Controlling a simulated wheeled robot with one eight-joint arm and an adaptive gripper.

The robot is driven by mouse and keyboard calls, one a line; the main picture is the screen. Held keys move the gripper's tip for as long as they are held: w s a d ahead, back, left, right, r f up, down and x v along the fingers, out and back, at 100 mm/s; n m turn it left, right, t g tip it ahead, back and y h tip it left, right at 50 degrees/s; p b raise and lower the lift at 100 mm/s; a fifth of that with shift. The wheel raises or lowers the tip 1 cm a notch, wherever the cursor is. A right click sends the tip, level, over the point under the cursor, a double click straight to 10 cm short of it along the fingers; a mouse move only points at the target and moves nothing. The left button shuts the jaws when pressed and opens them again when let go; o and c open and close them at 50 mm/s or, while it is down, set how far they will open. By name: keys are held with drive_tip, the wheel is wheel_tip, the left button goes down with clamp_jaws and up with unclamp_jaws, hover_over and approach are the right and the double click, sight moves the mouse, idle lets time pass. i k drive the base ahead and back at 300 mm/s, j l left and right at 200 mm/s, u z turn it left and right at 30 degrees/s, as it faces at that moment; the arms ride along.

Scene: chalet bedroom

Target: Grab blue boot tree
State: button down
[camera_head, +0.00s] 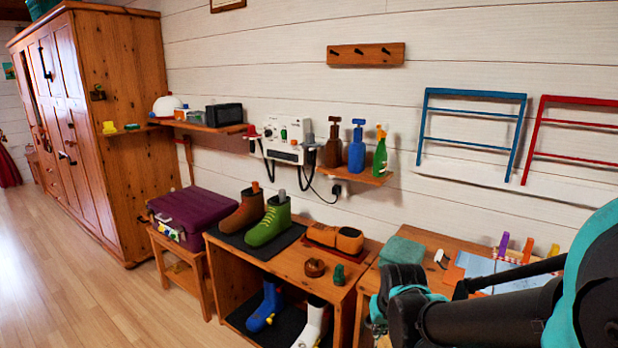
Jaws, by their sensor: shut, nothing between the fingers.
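A blue boot (262,312) stands on a dark mat on the lower shelf of the wooden bench, with a grey stub sticking out of its top. I cannot tell whether a blue boot tree sits inside it. A blue bottle-like object (356,153) with a grey-blue top stands on the wall shelf, between a brown one (332,152) and a green spray bottle (380,158). My gripper (385,305), black and teal, is at the lower right in front of the right-hand table. It is shut and empty, apart from the boot and the wall shelf.
A brown boot (240,210) and a green boot (270,224) stand on the bench top (282,262); a white boot (311,325) is below. A purple case (193,213) stands left. A teal cloth (402,251) lies on the right-hand table. Floor (90,270) at left is clear.

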sight(357, 152)
drive_tip(key=i+j+z, duration=0.15)
drive_tip(key=j, duration=0.2)
drive_tip(key=i+j+z, duration=0.15)
drive_tip(key=j, duration=0.2)
drive_tip(key=i+j+z, duration=0.15)
drive_tip(key=j, duration=0.2)
drive_tip(key=i+j+z, duration=0.15)
drive_tip(key=j, duration=0.25)
drive_tip(key=k+l, duration=0.05)
